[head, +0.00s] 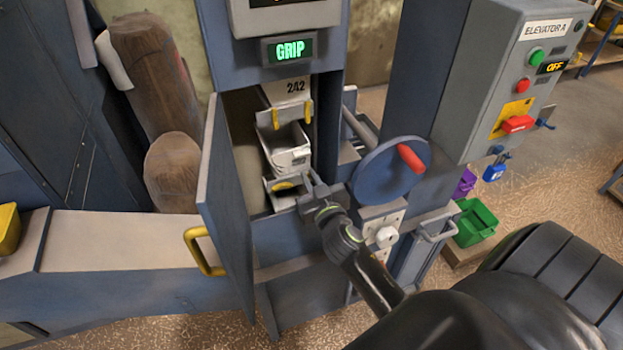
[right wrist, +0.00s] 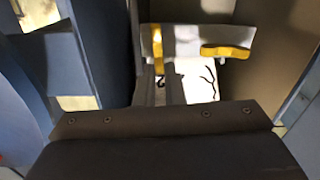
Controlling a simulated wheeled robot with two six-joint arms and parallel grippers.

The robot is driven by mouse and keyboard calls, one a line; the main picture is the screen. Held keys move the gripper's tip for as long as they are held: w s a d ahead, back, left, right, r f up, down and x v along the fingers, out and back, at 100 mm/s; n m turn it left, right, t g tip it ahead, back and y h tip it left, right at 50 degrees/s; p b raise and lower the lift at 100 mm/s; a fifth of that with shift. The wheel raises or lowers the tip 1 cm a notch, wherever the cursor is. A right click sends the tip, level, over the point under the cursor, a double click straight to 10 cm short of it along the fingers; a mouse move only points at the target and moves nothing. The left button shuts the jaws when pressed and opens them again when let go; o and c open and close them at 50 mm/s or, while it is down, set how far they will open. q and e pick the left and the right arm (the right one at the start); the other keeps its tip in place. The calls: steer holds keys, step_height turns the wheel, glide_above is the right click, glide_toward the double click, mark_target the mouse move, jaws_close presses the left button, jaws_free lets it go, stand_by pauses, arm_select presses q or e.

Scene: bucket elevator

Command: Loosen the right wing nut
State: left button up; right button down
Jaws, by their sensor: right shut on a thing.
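The open hatch shows a white bucket (head: 287,147) and, below it, another white bucket part with two yellow wing nuts. The left wing nut (head: 285,186) lies roughly level and shows at the right of the right wrist view (right wrist: 225,52). My right gripper (head: 310,182) reaches into the hatch and is shut on the right wing nut (right wrist: 158,45), which stands upright between the fingertips in the right wrist view. In the head view my gripper hides this nut. My left gripper is not in view.
The hatch door (head: 228,190) stands open at the left with a yellow handle (head: 203,252). A blue handwheel (head: 388,172) with a red knob is close right of my gripper. The upper bucket also carries yellow wing nuts (head: 308,112).

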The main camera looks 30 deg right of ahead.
mark_target(298, 180)
steer(key=n, duration=0.4)
steer(key=shift+w+a+f, duration=0.1)
steer(key=shift+a+f, duration=0.05)
steer(key=shift+a, duration=0.25)
steer(key=n, duration=0.4)
steer(key=shift+w+a+f+n, duration=0.1)
steer(key=shift+a+f+n, duration=0.2)
steer(key=shift+a, duration=0.1)
steer(key=n, duration=0.3)
steer(key=shift+a+f+n, duration=0.2)
steer(key=shift+f+n, duration=0.3)
steer(key=shift+n, duration=0.8)
steer(key=shift+f+n, duration=0.2)
steer(key=shift+n, duration=0.8)
steer(key=shift+a, duration=0.1)
steer(key=c, duration=1.5)
jaws_free()
steer(key=shift+f, duration=0.15)
